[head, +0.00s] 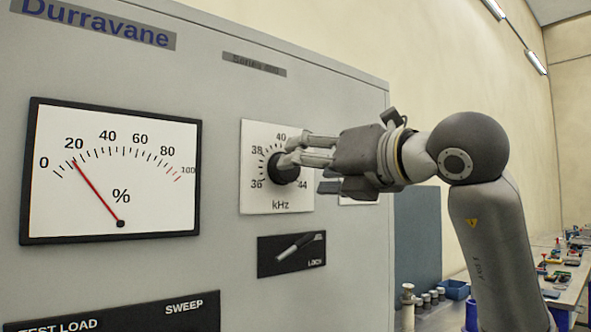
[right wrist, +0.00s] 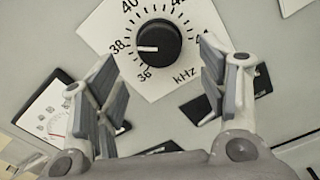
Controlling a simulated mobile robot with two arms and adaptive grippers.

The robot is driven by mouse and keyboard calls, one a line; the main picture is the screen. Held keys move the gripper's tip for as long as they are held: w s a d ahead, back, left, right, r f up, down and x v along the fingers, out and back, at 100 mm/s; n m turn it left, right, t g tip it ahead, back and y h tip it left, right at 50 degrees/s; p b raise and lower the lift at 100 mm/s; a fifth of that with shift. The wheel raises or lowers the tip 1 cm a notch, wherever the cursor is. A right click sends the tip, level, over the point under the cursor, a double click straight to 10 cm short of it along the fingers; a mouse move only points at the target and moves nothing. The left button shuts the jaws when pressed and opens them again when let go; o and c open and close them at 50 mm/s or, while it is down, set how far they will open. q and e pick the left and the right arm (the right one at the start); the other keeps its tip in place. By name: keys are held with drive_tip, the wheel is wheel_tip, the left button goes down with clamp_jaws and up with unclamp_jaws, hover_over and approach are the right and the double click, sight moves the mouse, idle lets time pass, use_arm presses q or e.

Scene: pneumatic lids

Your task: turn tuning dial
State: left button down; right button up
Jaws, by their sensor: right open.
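The tuning dial (head: 283,169) is a round black knob on a white square plate marked 36 to 44 kHz. It also shows in the right wrist view (right wrist: 158,42), where its white pointer line lies between 36 and 38. My right gripper (head: 290,150) reaches in from the right and its fingertips overlap the dial in the head view. In the right wrist view the gripper (right wrist: 162,78) is open, its two fingers spread wide with nothing between them, and the knob lies beyond the fingertips. I cannot tell any contact. My left gripper is out of view.
A percent meter (head: 112,190) left of the dial has its red needle near 20. A lock switch (head: 291,254) with a tilted lever sits below the dial. A black sweep and test load panel (head: 120,312) is at lower left. A cluttered bench (head: 560,305) stands far right.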

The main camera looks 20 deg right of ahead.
drive_tip(key=v, duration=0.6)
drive_tip(key=shift+s, duration=0.2)
